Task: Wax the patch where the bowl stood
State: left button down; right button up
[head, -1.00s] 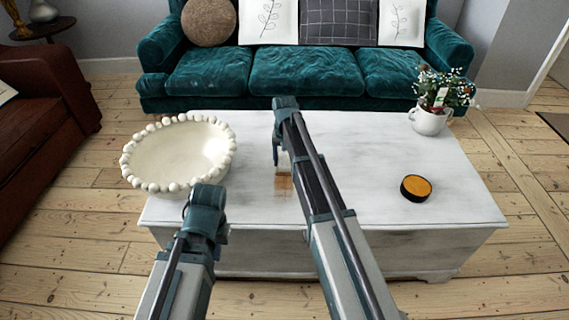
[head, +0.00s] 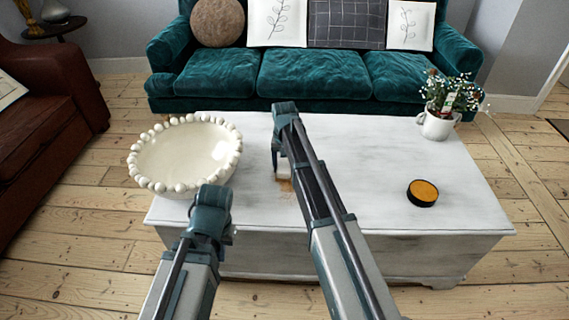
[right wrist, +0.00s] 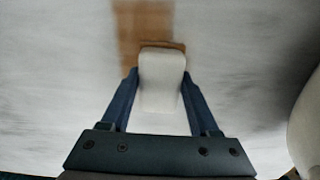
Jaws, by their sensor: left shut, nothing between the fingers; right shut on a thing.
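The bare brown patch (head: 285,186) is on the white-painted table top (head: 350,150); it also shows in the right wrist view (right wrist: 143,22). My right gripper (head: 278,172) is over it, shut on a pale, rounded block (right wrist: 161,80) with a brownish far edge. The block overlaps the patch; whether it touches the wood I cannot tell. The cream bowl (head: 186,152) with a beaded rim stands at the table's left end, apart from the patch. An open round black tin of orange wax (head: 422,193) stands on the right. My left gripper (head: 210,205) is shut and empty by the bowl's near side.
A white pot with a flowering plant (head: 438,122) stands at the table's back right corner. A teal sofa (head: 310,75) is behind the table and a brown armchair (head: 50,130) is at the left. The table top between patch and tin is clear.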

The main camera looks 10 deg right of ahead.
jog(key=shift+s+a, duration=0.2)
jog(key=shift+s, duration=0.55)
jog(key=shift+s, duration=0.1)
jog(key=shift+s+a, duration=0.25)
jog(key=shift+s, duration=0.5)
jog(key=shift+s+a, duration=0.2)
jog(key=shift+s, duration=0.55)
jog(key=shift+s+a, duration=0.3)
jog(key=shift+s, duration=0.75)
jog(key=shift+s+a, duration=0.35)
jog(key=shift+s, duration=0.75)
jog(key=shift+s+a, duration=0.3)
jog(key=shift+s, duration=0.75)
jog(key=shift+s, duration=0.1)
jog(key=shift+s+a, duration=0.25)
jog(key=shift+s, duration=0.55)
jog(key=shift+s+a, duration=0.2)
jog(key=shift+s, duration=0.55)
